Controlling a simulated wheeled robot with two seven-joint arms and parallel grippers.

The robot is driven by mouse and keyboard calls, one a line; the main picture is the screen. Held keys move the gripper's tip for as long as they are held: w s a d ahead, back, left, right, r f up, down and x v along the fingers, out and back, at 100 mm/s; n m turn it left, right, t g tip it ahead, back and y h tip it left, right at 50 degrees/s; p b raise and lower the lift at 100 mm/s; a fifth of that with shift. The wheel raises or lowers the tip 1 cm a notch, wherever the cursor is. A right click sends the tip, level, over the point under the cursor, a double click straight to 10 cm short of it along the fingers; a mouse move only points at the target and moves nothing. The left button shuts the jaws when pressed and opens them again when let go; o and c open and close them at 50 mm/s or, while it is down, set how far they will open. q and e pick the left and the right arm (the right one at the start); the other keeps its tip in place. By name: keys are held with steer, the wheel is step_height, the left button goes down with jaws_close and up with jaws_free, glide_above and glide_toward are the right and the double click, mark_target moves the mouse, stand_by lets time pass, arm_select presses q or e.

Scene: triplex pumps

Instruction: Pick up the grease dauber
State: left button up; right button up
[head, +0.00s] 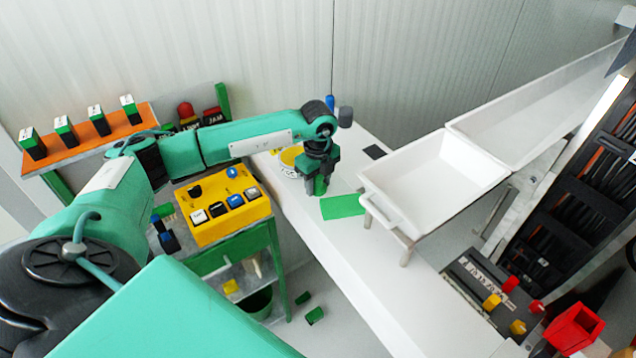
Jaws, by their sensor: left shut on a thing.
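My left gripper (318,185) points down over the white bench, just right of a white pot with yellow contents (290,160). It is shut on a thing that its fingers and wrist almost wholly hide. From its place beside the pot I take this to be the grease dauber, but I cannot make out its shape. My right gripper is not in view.
A green mat (342,206) and a small dark pad (375,152) lie on the white bench (350,270). A white tray (430,185) stands to the right. A yellow button box (245,222) and orange shelf (85,140) are at left. The bench front is clear.

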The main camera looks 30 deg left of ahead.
arm_select(q)
steer(key=shift+r, duration=0.15)
steer(key=shift+r, duration=0.3)
step_height(320, 180, up, 19)
steer(key=b, duration=0.5)
steer(key=shift+r, duration=0.1)
